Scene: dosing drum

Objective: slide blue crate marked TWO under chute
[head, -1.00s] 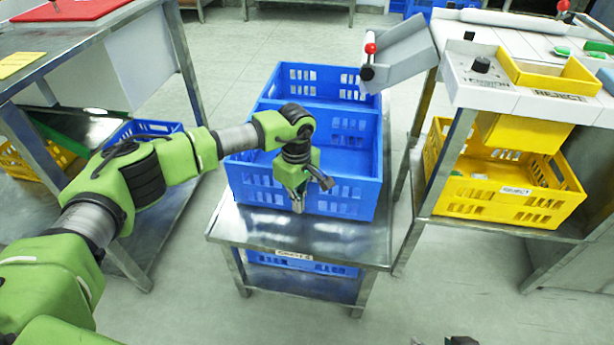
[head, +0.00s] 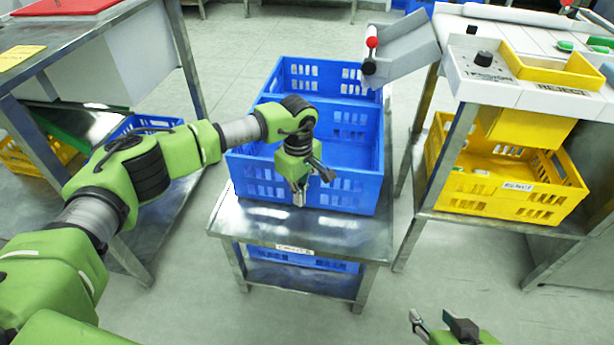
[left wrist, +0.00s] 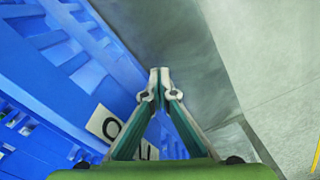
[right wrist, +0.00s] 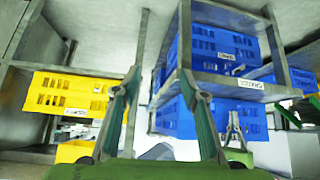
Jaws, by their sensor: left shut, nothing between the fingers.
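Two blue crates stand on a small steel table, a front crate (head: 345,190) and a rear crate (head: 300,78) behind it. In the left wrist view, the blue wall (left wrist: 50,60) bears a white label (left wrist: 110,128), only partly visible, with an O readable. My left gripper (head: 299,198) is shut and empty, pointing down at the front crate's near wall; I cannot tell whether it touches. The grey chute (head: 408,50) with a red knob slopes down toward the rear crate's right side. My right gripper (head: 437,322) is open and empty, low in front of the table to the right.
The steel table (head: 330,228) has a bare front strip and another blue crate (head: 290,262) below its top. On the right, a bench holds a yellow bin marked REJECT (head: 510,205) on its lower shelf. Another steel bench (head: 130,85) stands left. Floor in front is clear.

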